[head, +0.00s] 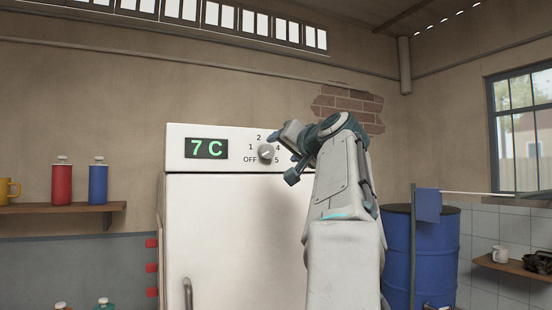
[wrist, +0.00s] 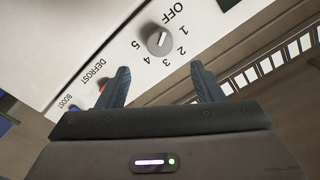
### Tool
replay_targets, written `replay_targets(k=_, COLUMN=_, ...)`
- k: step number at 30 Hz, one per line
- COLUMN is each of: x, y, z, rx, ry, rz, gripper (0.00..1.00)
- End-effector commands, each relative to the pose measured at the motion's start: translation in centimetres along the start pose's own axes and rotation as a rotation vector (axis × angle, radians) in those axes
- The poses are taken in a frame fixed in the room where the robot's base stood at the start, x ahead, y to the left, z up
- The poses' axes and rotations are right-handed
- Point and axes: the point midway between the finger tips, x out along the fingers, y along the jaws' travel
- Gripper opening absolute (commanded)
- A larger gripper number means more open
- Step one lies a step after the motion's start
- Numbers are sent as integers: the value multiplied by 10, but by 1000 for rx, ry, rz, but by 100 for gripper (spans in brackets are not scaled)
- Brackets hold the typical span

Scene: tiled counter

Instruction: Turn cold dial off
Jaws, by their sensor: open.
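The cold dial (head: 266,151) is a round grey knob on the white fridge's top panel, with OFF and numbers up to 5 around it. In the wrist view the dial (wrist: 158,41) lies just beyond and between my fingertips. A light line crosses its face; I cannot tell which mark it points to. My gripper (wrist: 161,70) is open, with two dark blue fingers apart and nothing between them. In the head view my gripper (head: 290,142) is right beside the dial and covers part of the panel to its right.
A green display (head: 206,148) reads 7 C. A blue barrel (head: 412,255) stands right of the fridge. Bottles stand on a shelf (head: 60,208) at left.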

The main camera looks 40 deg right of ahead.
Motion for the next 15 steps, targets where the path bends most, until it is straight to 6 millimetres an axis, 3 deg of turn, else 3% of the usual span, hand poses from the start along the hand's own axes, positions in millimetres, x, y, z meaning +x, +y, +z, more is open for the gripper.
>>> replay_targets(k=6, x=-36, y=1, z=1, rx=0, ry=0, rz=1, gripper=60)
replay_targets(k=15, x=-48, y=0, z=0, rx=1, ry=-1, rz=0, gripper=60)
